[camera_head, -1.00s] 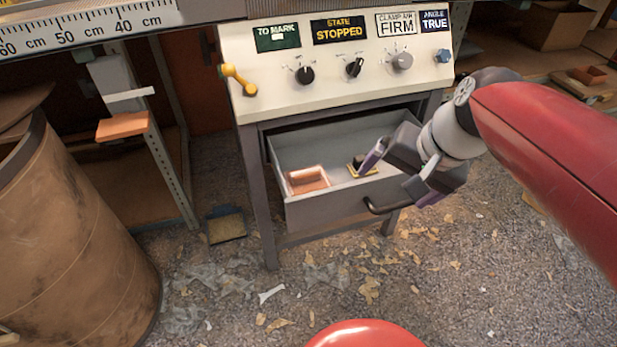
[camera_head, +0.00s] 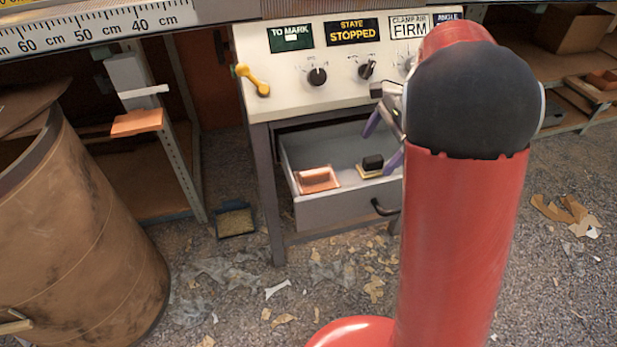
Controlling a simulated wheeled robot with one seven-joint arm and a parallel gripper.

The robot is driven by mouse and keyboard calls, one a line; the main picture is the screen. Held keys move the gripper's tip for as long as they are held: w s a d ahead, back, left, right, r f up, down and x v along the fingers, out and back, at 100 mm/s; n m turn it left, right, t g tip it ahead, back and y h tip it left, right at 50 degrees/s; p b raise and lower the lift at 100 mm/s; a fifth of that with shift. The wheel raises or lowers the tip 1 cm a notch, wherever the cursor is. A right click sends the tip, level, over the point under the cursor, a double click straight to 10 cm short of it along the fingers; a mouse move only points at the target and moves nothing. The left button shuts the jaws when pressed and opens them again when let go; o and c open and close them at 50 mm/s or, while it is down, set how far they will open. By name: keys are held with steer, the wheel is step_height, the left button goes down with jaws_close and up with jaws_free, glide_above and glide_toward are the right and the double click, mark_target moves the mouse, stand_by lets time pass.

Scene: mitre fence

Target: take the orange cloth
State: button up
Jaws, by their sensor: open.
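A flat orange piece (camera_head: 137,121) that looks like a folded cloth lies on a ledge of the metal rack at the left. A second orange item (camera_head: 317,179), paler and box-like, sits in the open drawer (camera_head: 345,207); I cannot tell for sure whether it is cloth. My gripper (camera_head: 382,142) is open, its purple fingers apart with nothing seen between them. It is over the right part of the drawer, well to the right of both orange pieces. My red arm hides part of the drawer and the panel's right side.
A dark-handled block (camera_head: 372,165) lies in the drawer. The control panel (camera_head: 300,85) with knobs and a yellow lever (camera_head: 252,80) is above it. A large brown drum (camera_head: 75,235) stands at the left. Scraps litter the floor around a dustpan-like item (camera_head: 235,220).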

mark_target(316, 170)
steer(key=shift+w+a+f+g, duration=0.25)
steer(key=shift+a+f+g, duration=0.05)
steer(key=shift+a+f, duration=0.6)
steer(key=a, duration=0.2)
steer(key=s+a, duration=0.1)
steer(key=a, duration=0.2)
steer(key=s+a, duration=0.1)
steer(key=a, duration=0.2)
steer(key=shift+s+f, duration=0.1)
steer(key=shift+s, duration=0.15)
steer(key=a, duration=0.1)
steer(key=s+a, duration=0.1)
steer(key=shift+a+p, duration=0.3)
steer(key=shift+a, duration=0.1)
steer(key=shift+x, duration=1.1)
steer(key=shift+a+f, duration=0.3)
steer(key=shift+f, duration=0.1)
steer(key=c, duration=1.1)
